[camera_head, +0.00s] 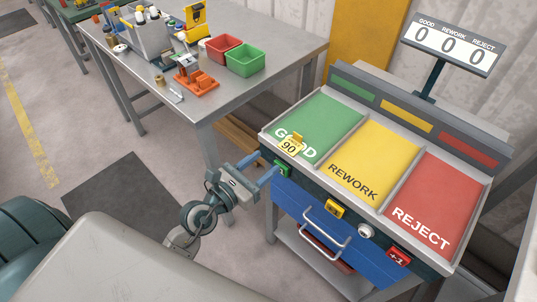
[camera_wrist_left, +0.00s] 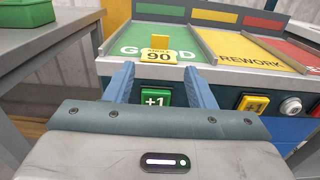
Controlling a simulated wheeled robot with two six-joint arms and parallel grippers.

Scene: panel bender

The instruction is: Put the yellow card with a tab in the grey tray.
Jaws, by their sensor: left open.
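The yellow card with a tab (camera_head: 289,146) is marked 90 and lies at the front edge of the green GOOD section (camera_head: 325,120), its tab standing up. The card also shows in the left wrist view (camera_wrist_left: 159,55), straight ahead between my fingers. My left gripper (camera_head: 272,170) is open and empty, just in front of the station's front edge and short of the card. A grey tray-like container (camera_head: 146,42) holding several small items stands on the table at the back left; I cannot tell for sure that it is the task's tray. My right gripper is not in view.
The yellow REWORK section (camera_head: 372,150) and red REJECT section (camera_head: 435,195) lie right of GOOD, with raised dividers between. A green +1 button (camera_wrist_left: 157,98) sits on the front face below the card. Red (camera_head: 224,48) and green (camera_head: 245,60) bins stand on the table.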

